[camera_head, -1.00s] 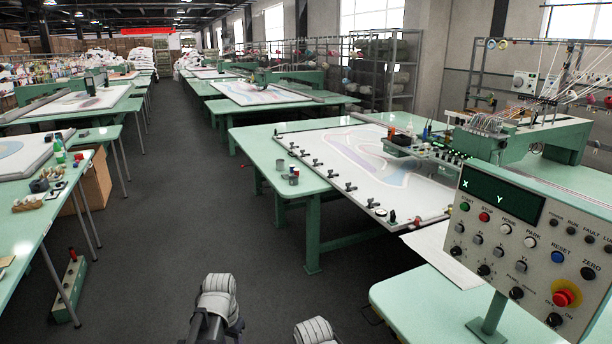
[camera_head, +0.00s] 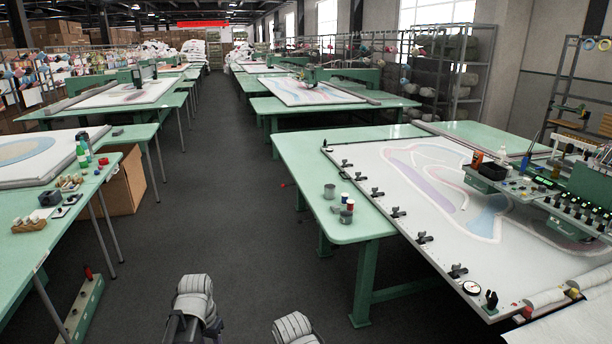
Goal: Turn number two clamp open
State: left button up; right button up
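Several small black clamps line the near left edge of the white tufting frame (camera_head: 400,255) on the right-hand green table. They include a clamp near the far end (camera_head: 346,163), a clamp just nearer (camera_head: 361,177), one in the middle (camera_head: 397,212), and one toward the near corner (camera_head: 457,271). I cannot read any numbers, so I cannot tell which is number two. They are too small to tell open from shut. Parts of my two arms show at the bottom edge, well short of the clamps. Neither gripper's fingers are in view.
Grey cans (camera_head: 330,191) and small spools stand on the green table (camera_head: 300,160) left of the frame. A round gauge (camera_head: 471,288) sits near the frame's near corner. A dark aisle floor (camera_head: 235,210) is clear. Another green table (camera_head: 100,190) with a cardboard box (camera_head: 125,182) stands left.

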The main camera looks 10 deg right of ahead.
aim_at(421, 235)
jog(key=i+z, duration=0.15)
jog(key=i, duration=0.45)
jog(key=i+j+z, duration=0.15)
jog(key=i, duration=0.4)
jog(key=i+l+z, duration=0.1)
jog(key=i+z, duration=0.2)
jog(key=z, duration=0.15)
jog(key=i+z, duration=0.65)
jog(key=z, duration=0.2)
jog(key=i+j+z, duration=0.1)
jog(key=i+z, duration=0.35)
jog(key=i, duration=0.1)
